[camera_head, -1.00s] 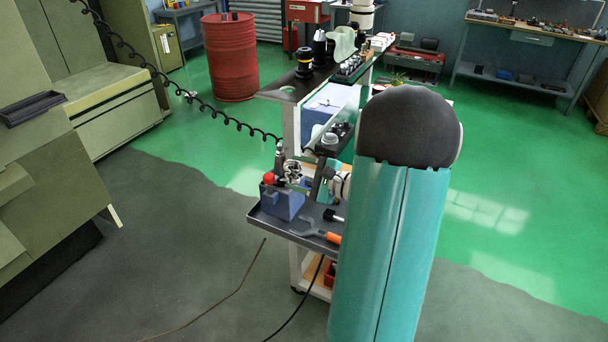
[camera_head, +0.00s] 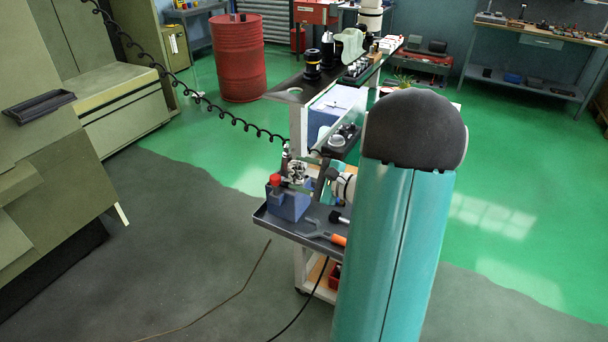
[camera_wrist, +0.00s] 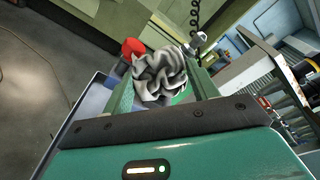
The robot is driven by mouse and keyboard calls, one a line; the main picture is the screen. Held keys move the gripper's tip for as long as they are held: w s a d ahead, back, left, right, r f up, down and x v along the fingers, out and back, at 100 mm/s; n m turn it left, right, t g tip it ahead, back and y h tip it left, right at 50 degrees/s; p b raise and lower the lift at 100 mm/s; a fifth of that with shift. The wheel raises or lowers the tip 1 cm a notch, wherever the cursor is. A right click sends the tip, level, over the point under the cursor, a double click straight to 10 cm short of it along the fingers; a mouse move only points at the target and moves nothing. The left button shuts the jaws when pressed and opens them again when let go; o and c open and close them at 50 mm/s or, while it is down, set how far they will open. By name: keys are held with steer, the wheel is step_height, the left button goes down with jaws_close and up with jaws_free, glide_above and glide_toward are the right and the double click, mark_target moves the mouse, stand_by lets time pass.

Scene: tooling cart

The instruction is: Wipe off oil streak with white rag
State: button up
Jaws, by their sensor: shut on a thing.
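A crumpled white rag (camera_wrist: 160,76) with dark grey folds sits between the green fingers of my gripper (camera_wrist: 164,90), which is shut on it. In the head view the rag (camera_head: 296,170) shows above the cart's grey side tray, just right of a blue block with a red knob (camera_head: 286,203). My gripper (camera_head: 318,182) is partly hidden by my arm in that view. I cannot make out the oil streak in either view.
The side tray (camera_head: 272,222) also carries an orange-handled tool (camera_head: 325,233). The cart's dark top (camera_head: 285,92) holds a black tool holder (camera_head: 312,66) and other items. A coiled black hose (camera_head: 185,88) hangs down to the cart. Floor left of the cart is open.

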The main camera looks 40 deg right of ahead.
mark_target(307, 166)
steer(key=shift+w+a, duration=0.1)
steer(key=shift+w, duration=0.3)
steer(key=shift+w+d+f, duration=0.1)
steer(key=shift+w+d, duration=0.15)
steer(key=shift+d, duration=0.75)
steer(key=shift+w+d, duration=0.2)
steer(key=shift+d, duration=0.75)
steer(key=shift+w, duration=0.1)
steer(key=shift+a, duration=0.1)
steer(key=shift+s+a, duration=0.15)
steer(key=shift+a, duration=0.9)
steer(key=shift+s+a, duration=0.1)
steer(key=shift+a, duration=0.95)
steer(key=shift+c, duration=0.5)
steer(key=shift+s, duration=0.15)
